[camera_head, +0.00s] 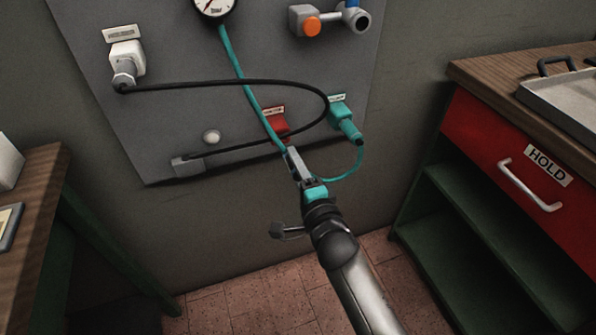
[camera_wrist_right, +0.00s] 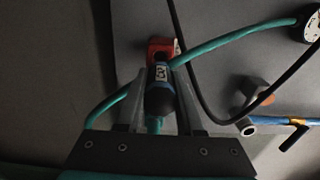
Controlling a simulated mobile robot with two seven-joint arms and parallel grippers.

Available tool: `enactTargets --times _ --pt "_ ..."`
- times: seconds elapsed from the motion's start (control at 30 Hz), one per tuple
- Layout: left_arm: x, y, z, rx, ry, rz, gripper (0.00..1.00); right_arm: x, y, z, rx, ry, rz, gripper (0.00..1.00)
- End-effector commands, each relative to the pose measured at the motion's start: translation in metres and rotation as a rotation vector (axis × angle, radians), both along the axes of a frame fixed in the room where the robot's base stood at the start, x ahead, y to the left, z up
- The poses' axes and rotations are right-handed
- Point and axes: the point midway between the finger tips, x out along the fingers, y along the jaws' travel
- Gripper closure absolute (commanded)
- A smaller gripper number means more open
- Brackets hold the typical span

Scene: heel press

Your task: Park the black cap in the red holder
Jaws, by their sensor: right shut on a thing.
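My right gripper (camera_head: 293,160) reaches up to the wall panel, just below the red holder (camera_head: 275,122). In the right wrist view, its two fingers (camera_wrist_right: 158,98) are shut on a dark cylinder with a rounded black end, which I take to be the black cap (camera_wrist_right: 159,101). It has a white label and a bluish edge. The red holder (camera_wrist_right: 161,47) shows just beyond the cap, in line with it. I cannot tell whether the cap touches or enters the holder. In the head view the cap is not clearly seen. My left gripper is not in view.
A teal hose (camera_head: 236,65) runs from the gauge (camera_head: 214,5) down past the red holder. A black cable (camera_head: 230,82) arcs around that holder. A teal holder (camera_head: 342,112) with a fitting is to its right. A red drawer cabinet (camera_head: 480,150) stands right.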

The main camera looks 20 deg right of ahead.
Motion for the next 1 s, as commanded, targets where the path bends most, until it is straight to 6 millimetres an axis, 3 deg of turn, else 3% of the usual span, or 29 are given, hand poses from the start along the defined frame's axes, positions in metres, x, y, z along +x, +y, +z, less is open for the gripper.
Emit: enactTargets --times 0.5,1.0 --pt "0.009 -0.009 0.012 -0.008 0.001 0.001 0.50 0.034 0.001 0.000 -0.001 -0.001 0.001 1.00" --pt "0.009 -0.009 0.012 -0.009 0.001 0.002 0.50 0.041 0.002 0.000 0.000 0.000 0.000 1.00"
